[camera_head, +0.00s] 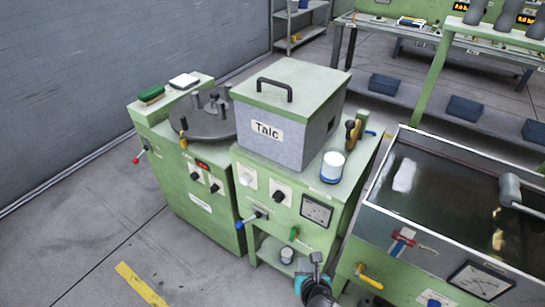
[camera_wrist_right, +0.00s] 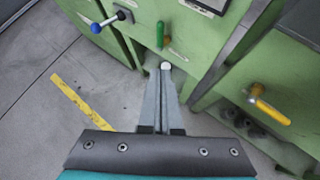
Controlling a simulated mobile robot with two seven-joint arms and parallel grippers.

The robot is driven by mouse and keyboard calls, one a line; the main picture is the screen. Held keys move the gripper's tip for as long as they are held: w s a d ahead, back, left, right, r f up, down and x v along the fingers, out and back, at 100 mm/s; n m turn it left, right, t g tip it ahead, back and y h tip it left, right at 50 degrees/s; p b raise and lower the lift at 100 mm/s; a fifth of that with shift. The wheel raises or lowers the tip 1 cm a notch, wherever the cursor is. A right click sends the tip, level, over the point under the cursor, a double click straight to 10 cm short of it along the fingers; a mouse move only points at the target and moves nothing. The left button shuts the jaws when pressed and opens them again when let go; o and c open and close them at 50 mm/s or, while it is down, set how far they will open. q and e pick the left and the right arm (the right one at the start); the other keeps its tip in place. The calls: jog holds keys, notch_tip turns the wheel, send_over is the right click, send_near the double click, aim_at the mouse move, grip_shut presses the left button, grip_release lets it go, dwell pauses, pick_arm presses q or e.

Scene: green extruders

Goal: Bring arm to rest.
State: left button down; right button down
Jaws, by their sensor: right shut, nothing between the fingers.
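My right gripper (camera_head: 316,259) shows at the bottom of the head view, in front of the green Talc machine (camera_head: 308,239). Its two fingers (camera_wrist_right: 163,95) are together in the right wrist view, with nothing between them. A small white round thing shows just past the fingertips in that view; I cannot tell what it is. My left gripper is not in view.
Blue-tipped (camera_wrist_right: 104,23), green (camera_wrist_right: 160,33) and yellow (camera_wrist_right: 269,104) handles stick out near the gripper. A water trough (camera_head: 455,243) stands right. Floor at the lower left is clear.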

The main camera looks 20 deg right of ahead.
jog(key=s+a+f+m+g+y+b, duration=0.1)
jog(key=s+f+m+g, duration=0.3)
jog(key=s+f+m, duration=0.8)
jog(key=s+f+m+g+y+b, duration=0.1)
jog(key=s+f+m+g+b, duration=0.3)
jog(key=s+f+m, duration=0.8)
jog(key=s+m, duration=0.5)
jog(key=s, duration=0.3)
jog(key=shift+s+a+f+g+b, duration=0.2)
jog(key=shift+s+a+g+b, duration=0.1)
jog(key=shift+s+a+g, duration=0.1)
jog(key=shift+w, duration=0.15)
